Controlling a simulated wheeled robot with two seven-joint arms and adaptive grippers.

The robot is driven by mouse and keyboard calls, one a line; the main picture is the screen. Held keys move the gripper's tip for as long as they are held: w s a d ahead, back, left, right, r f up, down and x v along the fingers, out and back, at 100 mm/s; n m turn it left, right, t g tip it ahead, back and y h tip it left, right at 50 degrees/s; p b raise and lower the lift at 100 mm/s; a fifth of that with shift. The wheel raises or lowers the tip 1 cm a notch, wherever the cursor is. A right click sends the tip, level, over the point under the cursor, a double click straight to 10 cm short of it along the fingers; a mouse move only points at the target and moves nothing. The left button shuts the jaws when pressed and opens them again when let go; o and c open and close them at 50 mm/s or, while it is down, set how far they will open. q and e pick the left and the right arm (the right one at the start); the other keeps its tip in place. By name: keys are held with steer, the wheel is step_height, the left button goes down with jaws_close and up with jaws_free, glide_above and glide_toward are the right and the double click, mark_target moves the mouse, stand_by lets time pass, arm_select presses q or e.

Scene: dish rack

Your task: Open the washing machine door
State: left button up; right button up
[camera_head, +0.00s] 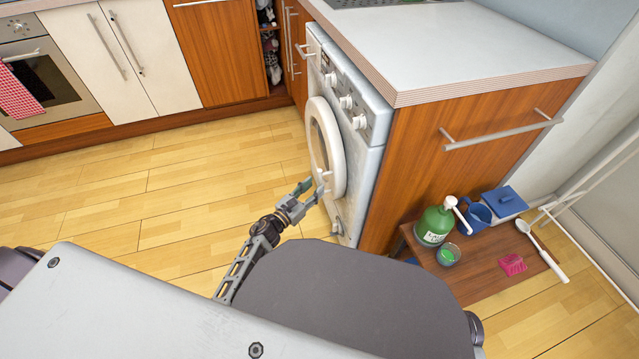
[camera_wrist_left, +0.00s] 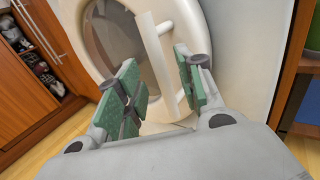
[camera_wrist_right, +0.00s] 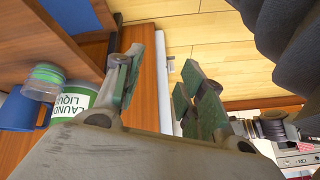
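The washing machine (camera_head: 377,165) stands under the counter end, its front facing left in the head view. Its round white door (camera_head: 335,140) looks closed. The door's pale bar handle (camera_wrist_left: 162,60) shows in the left wrist view. My left gripper (camera_head: 312,188) is at the lower part of the door. In the left wrist view my left gripper (camera_wrist_left: 158,72) is open, with the handle's lower part in line between its green-padded fingers; contact cannot be told. My right gripper (camera_wrist_right: 160,72) is open in the right wrist view, and hidden in the head view.
A low wooden bench (camera_head: 480,275) right of the machine holds a green laundry bottle (camera_head: 434,226), a blue mug (camera_head: 477,216) and a pink brush (camera_head: 512,264). Wooden cabinets (camera_head: 215,50) line the back. The floor (camera_head: 170,190) before the door is clear.

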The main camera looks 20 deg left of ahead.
mark_target(320, 182)
arm_select(q)
steer(key=shift+b+x, duration=0.3)
steer(key=shift+x, duration=1.7)
arm_select(e)
steer(key=shift+s+a+f, duration=0.15)
steer(key=shift+f, duration=0.8)
arm_select(q)
jaws_close()
arm_select(e)
steer(key=shift+r, duration=0.2)
